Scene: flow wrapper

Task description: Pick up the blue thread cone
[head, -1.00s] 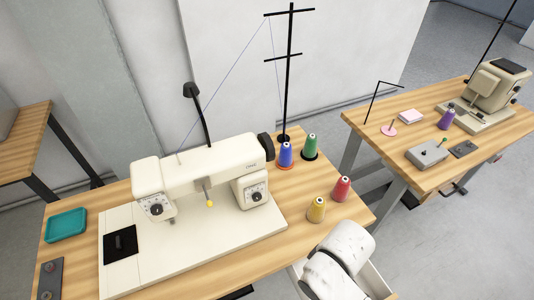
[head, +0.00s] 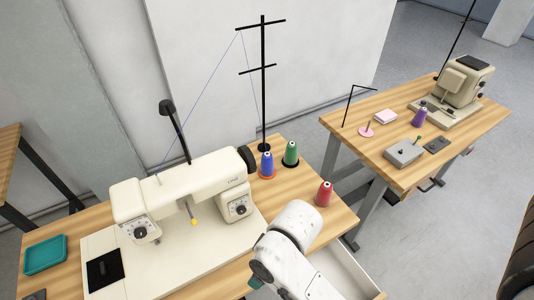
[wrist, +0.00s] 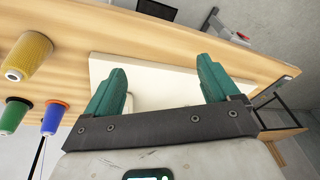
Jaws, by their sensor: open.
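The blue thread cone (head: 267,165) stands upright on a reddish-orange base on the wooden sewing table, beside the sewing machine's right end. In the wrist view the blue cone (wrist: 53,118) shows at the lower left, its orange base above it. My gripper (wrist: 162,72) is open, its two teal fingers spread apart with nothing between them. The blue cone is outside the fingers, off to the left in the wrist view. In the head view my arm is at the table's front edge, and only a bit of teal finger shows below it.
A green cone (head: 290,154) stands close beside the blue one, with a black thread stand (head: 263,90) behind. A red cone (head: 324,194) is nearer the front. A yellow cone (wrist: 30,55) shows only in the wrist view. The cream sewing machine (head: 190,185) is left.

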